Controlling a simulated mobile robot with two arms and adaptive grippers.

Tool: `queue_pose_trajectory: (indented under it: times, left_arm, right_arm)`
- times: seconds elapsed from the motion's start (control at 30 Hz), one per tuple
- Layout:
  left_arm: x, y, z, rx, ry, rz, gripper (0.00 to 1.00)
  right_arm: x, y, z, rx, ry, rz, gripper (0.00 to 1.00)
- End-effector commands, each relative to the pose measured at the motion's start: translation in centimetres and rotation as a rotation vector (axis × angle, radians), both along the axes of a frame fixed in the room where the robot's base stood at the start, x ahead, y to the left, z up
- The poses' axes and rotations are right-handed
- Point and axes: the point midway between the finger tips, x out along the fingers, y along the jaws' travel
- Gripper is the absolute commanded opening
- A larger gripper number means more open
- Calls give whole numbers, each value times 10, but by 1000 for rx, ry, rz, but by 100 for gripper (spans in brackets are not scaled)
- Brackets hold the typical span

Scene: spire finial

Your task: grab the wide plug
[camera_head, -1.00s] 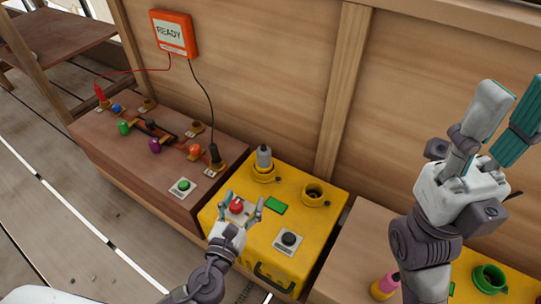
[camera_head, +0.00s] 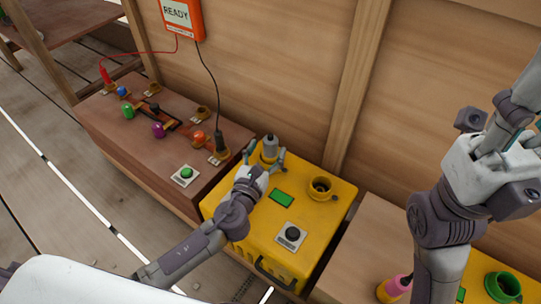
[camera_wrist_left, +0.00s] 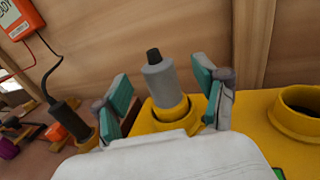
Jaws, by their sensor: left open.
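The wide plug, a thick grey cylinder with a narrower dark top (camera_head: 270,148), stands upright in a yellow ring socket on the yellow box (camera_head: 235,235). It also shows in the left wrist view (camera_wrist_left: 163,80). My left gripper (camera_head: 263,162) is open just in front of it. In the left wrist view (camera_wrist_left: 165,105) its teal-padded fingers stand to the left and right of the plug, with a visible gap on each side. My right gripper (camera_head: 512,115) is raised at the right, away from the plug; its fingertips are partly cut off.
An empty yellow ring socket (camera_head: 320,188), a green panel (camera_head: 281,198) and a black button (camera_head: 292,234) are on the yellow box. A black cabled plug (camera_head: 218,142) stands on the brown box (camera_head: 150,165) at left. A wooden wall rises behind, bearing an orange READY box (camera_head: 181,18).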

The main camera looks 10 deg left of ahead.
Motion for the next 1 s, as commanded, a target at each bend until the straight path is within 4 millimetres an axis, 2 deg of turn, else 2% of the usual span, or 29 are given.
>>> queue_pose_trajectory:
  times: [0.1,0.23,0.53,0.93,1.0]
  left_arm:
    - [21,1,-4,0,-4,1,71]
    - [35,-2,-2,0,-2,0,71]
    - [38,-2,-1,0,0,0,70]
    - [38,-2,-1,0,0,0,3]
    - [38,-2,-1,0,0,0,0]
  right_arm:
    - [-5,0,2,0,-40,-2,40]
    - [-7,1,6,-2,-54,-2,40]
    - [-7,1,9,-3,-57,-3,40]
    - [-7,1,8,-3,-58,-3,40]
    - [-7,1,8,-2,-57,-2,40]
